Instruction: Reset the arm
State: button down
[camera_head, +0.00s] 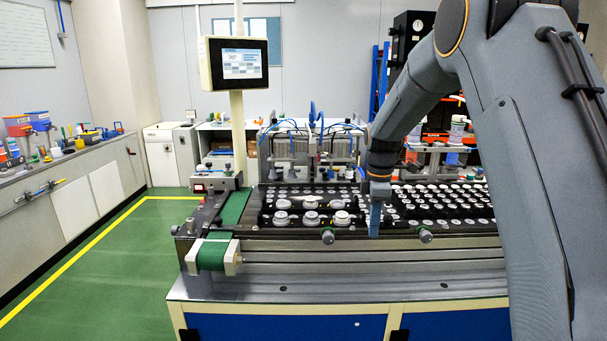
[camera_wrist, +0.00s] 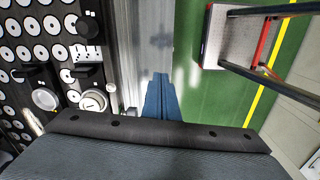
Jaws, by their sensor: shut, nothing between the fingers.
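My gripper (camera_head: 375,222) points straight down at the front edge of the workbench in the head view, with its blue fingers together and nothing between them. In the wrist view my gripper (camera_wrist: 159,80) shows as a blue wedge over the grey front strip of the bench and the green floor. My grey arm comes in from the right and bends over the bench. The fingertips look apart from the speaker parts (camera_head: 311,217) on the black tray to their left.
A black perforated plate (camera_head: 440,203) with rows of round parts lies right of my gripper. A green conveyor belt (camera_head: 212,254) is at the bench's left end. A screen (camera_head: 238,63) stands on a post behind. The green floor (camera_head: 100,285) at left is clear.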

jog(key=s+f+m+b, duration=0.2)
jog(key=s+m, duration=0.3)
jog(key=s, duration=0.4)
jog(key=s+f+m+b, duration=0.2)
jog(key=s+f+m, duration=0.2)
jog(key=s, duration=0.6)
jog(key=s+f+m+t+b, duration=0.1)
jog(key=s+f+m+b, duration=0.1)
jog(key=s+m, duration=0.5)
jog(key=s+f, duration=0.1)
jog(key=s, duration=0.1)
jog(key=shift+s+f, duration=0.35)
jog(key=shift+s, duration=0.05)
